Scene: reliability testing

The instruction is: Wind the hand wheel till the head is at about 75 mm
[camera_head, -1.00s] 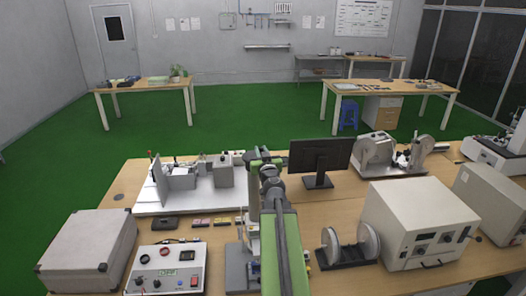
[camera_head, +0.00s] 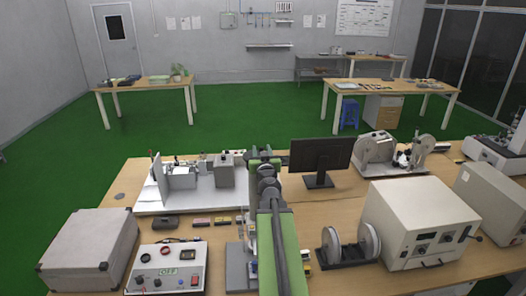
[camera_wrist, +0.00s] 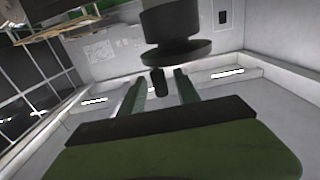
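In the wrist view a dark round wheel or disc (camera_wrist: 172,55) sits under a grey cylinder, with a short black grip (camera_wrist: 160,84) sticking out from it. I take this to be the hand wheel and its handle. My gripper (camera_wrist: 160,83) has its two green fingers apart, one on each side of the grip, with gaps visible. Whether the grip is fully between the fingertips in depth I cannot tell. In the head view my gripper (camera_head: 264,156) is at the far end of my arm, which hides what lies behind it. No scale reading is legible.
A grey stand base (camera_head: 238,268) stands close left of my arm. A monitor (camera_head: 320,158) is right of my gripper, and a white-based apparatus (camera_head: 195,180) left. A control box (camera_head: 168,268), grey case (camera_head: 90,245), spool stand (camera_head: 348,248) and white instrument (camera_head: 420,220) crowd the front.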

